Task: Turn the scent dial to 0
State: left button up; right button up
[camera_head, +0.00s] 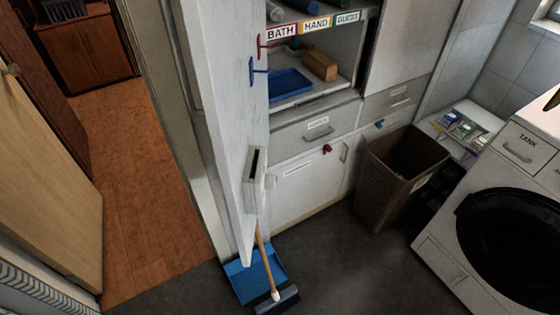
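I cannot make out a scent dial in the head view. A white front-loading washing machine (455,240) stands at the right, with a dark round door (515,235). Its upper front has a drawer labelled TANK (525,146). The rest of its panel to the right is cut off by the picture edge. Neither of my grippers is in view, so their state is not shown.
A tall wicker basket (385,192) stands left of the washer. Cabinets with a drawer (318,128) and towel shelves labelled BATH, HAND and GUEST are behind. Grey floor (350,270) is free in front.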

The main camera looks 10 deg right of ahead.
aim_at(271, 181)
jog(key=l+u, duration=0.35)
jog(key=l, duration=0.25)
jog(key=k+j+u, duration=0.15)
jog(key=u, duration=0.25)
jog(key=k, duration=0.1)
